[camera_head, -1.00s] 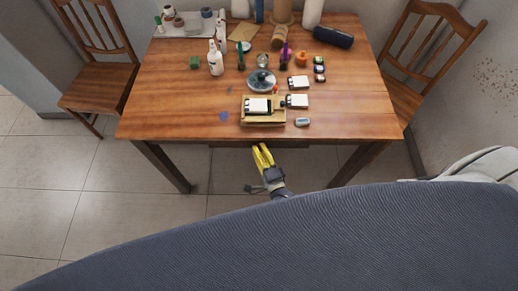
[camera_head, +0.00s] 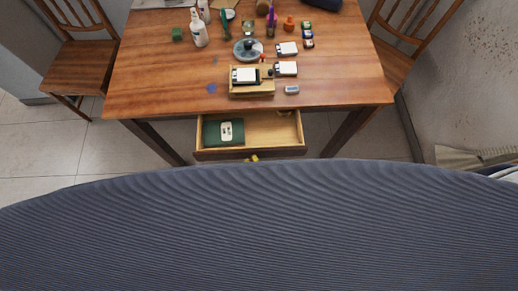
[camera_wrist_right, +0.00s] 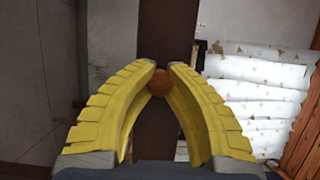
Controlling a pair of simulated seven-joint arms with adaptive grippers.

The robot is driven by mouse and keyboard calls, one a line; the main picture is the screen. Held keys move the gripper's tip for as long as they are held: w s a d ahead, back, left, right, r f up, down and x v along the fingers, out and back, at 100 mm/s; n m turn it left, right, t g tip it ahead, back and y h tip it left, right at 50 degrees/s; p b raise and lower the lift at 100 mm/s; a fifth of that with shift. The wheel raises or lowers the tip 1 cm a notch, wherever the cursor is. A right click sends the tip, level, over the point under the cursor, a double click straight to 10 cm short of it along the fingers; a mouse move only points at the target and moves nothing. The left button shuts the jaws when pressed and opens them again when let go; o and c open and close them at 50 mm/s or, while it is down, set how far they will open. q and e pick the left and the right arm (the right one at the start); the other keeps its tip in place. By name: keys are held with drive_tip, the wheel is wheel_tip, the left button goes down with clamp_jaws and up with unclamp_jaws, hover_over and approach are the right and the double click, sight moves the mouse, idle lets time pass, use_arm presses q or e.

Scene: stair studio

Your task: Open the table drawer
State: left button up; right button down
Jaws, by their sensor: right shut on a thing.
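The table drawer (camera_head: 265,130) is pulled out from under the front edge of the wooden table (camera_head: 150,80). Inside it lies a dark green item with a pale label (camera_head: 226,131) on the left side. A small dark object (camera_head: 284,113) shows at its back right. My right gripper (camera_head: 252,158) shows only as small yellow tips at the drawer front; the rest is hidden behind my dark body. In the right wrist view its yellow fingers (camera_wrist_right: 161,75) are shut on a round brown knob (camera_wrist_right: 160,85) in front of a dark brown panel (camera_wrist_right: 155,35). My left gripper is not in view.
The tabletop holds a white bottle (camera_head: 199,32), a round lidded dish (camera_head: 248,49), a wooden stand (camera_head: 252,88) with a white card, and several small items. Chairs stand at the left (camera_head: 75,55) and right (camera_head: 400,50). Floor is bare beside the table legs.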

drive_tip(key=shift+s, duration=0.3)
drive_tip(key=c, duration=1.4)
unclamp_jaws()
drive_tip(key=shift+c, duration=0.2)
